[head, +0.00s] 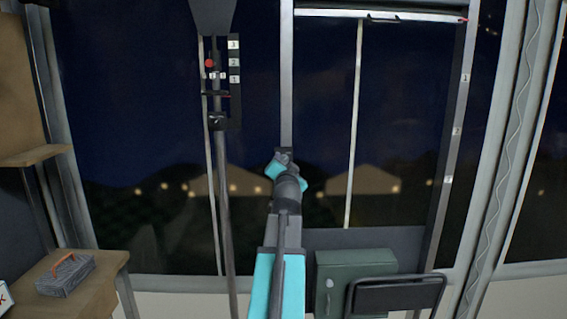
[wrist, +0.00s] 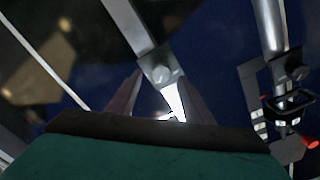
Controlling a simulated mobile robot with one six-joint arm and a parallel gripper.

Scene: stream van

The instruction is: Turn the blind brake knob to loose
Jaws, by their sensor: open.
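A small grey knob (wrist: 165,75), which looks like the brake knob, sits on a metal block on a silver rail in the wrist view. A bright pale strip runs down from it between my fingers. My gripper (wrist: 163,95) is open, with one dark finger on each side of this strip; I cannot tell whether either touches it. In the head view my gripper (head: 286,160) is at the lower end of the upright silver rail (head: 286,80) and hides the knob. The knob's setting cannot be read.
The blind's pale top bar (head: 380,14) is at upper right, with a numbered side rail (head: 457,130). A dark pole with a red knob (head: 209,63) stands left of my arm.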

